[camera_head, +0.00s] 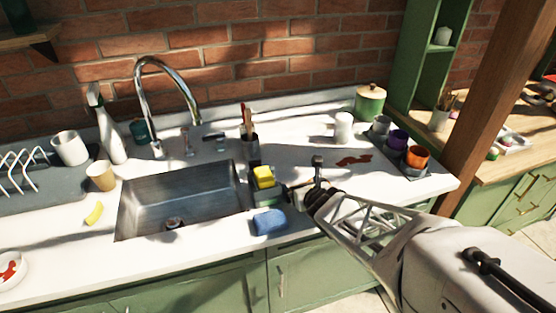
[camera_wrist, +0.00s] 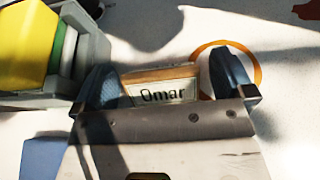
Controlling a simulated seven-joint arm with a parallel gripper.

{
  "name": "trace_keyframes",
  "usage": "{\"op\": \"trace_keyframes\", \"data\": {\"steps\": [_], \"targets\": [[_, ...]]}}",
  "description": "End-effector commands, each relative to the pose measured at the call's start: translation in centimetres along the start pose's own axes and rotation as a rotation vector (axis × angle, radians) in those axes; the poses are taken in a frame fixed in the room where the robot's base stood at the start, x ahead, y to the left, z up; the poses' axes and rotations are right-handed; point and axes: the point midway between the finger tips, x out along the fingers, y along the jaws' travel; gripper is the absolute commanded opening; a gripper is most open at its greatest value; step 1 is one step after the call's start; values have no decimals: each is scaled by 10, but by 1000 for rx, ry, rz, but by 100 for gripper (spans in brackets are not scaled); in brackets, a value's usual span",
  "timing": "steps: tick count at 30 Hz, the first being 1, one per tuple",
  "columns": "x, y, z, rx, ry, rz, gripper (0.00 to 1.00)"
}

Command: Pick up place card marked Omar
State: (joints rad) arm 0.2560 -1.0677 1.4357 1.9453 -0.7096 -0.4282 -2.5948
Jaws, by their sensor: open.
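The place card marked Omar (camera_wrist: 162,95) shows in the wrist view, with dark letters on a pale face and a tan top edge. It sits between the two dark fingers of my gripper (camera_wrist: 165,78), with its lettering facing the camera. The fingers are apart, one on either side of the card; I cannot tell whether either touches it. The lower part of the card is hidden by my gripper's body. In the head view my gripper (camera_head: 308,188) is low over the white counter, right of the sink, and I cannot make out the card there.
A grey caddy (camera_wrist: 88,72) with a yellow sponge (camera_head: 264,175) stands close to the left of my gripper. A blue sponge (camera_head: 270,222) lies in front. An orange ring mark (camera_wrist: 259,72) is by the right finger. The sink (camera_head: 180,200) is further left; mugs stand right.

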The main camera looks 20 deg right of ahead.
Motion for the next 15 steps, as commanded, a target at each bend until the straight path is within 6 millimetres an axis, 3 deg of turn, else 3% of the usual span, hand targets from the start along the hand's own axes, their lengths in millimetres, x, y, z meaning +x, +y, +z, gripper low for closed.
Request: {"op": "trace_keyframes", "data": {"steps": [10, 15], "targets": [[0, 0, 0, 0, 0, 0, 100], [0, 0, 0, 0, 0, 0, 76]]}}
